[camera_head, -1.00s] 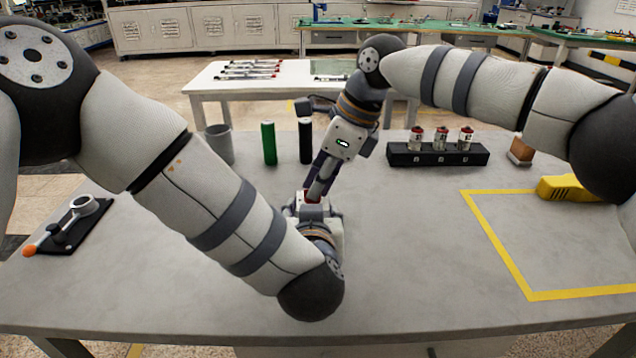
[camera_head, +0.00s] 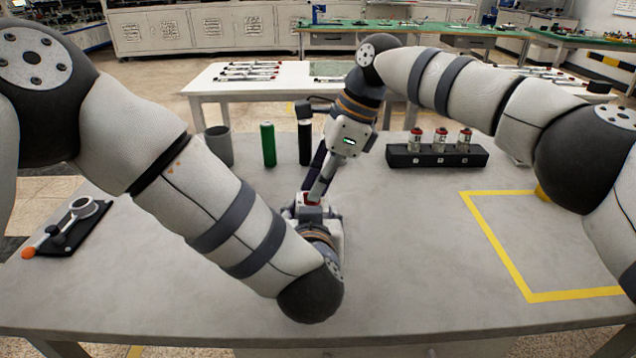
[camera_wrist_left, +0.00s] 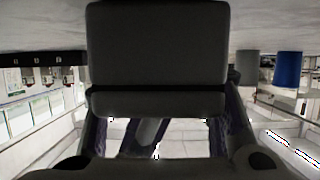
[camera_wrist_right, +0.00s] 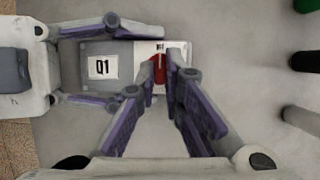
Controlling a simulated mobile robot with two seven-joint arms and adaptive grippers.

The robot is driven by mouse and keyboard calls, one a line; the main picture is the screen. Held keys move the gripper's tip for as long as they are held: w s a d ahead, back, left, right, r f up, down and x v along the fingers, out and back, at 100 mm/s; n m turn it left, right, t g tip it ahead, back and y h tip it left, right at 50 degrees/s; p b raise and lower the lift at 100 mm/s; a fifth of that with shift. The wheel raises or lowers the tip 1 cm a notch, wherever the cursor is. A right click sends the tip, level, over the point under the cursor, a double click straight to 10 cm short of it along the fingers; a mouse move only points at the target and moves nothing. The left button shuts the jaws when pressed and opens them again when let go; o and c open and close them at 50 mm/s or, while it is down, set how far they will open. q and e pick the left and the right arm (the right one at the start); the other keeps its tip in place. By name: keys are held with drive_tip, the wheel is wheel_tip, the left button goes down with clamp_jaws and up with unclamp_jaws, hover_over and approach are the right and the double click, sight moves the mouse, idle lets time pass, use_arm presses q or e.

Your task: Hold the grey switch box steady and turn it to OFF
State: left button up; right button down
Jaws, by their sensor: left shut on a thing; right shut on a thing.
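The grey switch box (camera_wrist_right: 92,50), labelled Q1, lies on the table under both hands and is partly hidden in the head view. It looms dark in the left wrist view (camera_wrist_left: 158,45). My left gripper (camera_wrist_right: 112,65) is shut on the box, one finger along each side; in the head view my own wrist mostly hides it. The red knob (camera_wrist_right: 159,72) sits on the box's white face. My right gripper (camera_wrist_right: 163,62) comes down from above and is shut on the knob, a finger on each side. The position marks are too small to read.
A grey cup (camera_head: 218,146), a green cylinder (camera_head: 269,145) and a black cylinder (camera_head: 305,140) stand behind the box. A black rack (camera_head: 410,155) with three vials is behind right. A lever device (camera_head: 75,225) lies at left.

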drive_tip(key=c, duration=1.7)
unclamp_jaws()
drive_tip(key=v, duration=1.2)
use_arm(q)
drive_tip(key=o, duration=1.6)
use_arm(e)
drive_tip(key=shift+a, duration=0.1)
use_arm(q)
drive_tip(key=shift+s, duration=0.1)
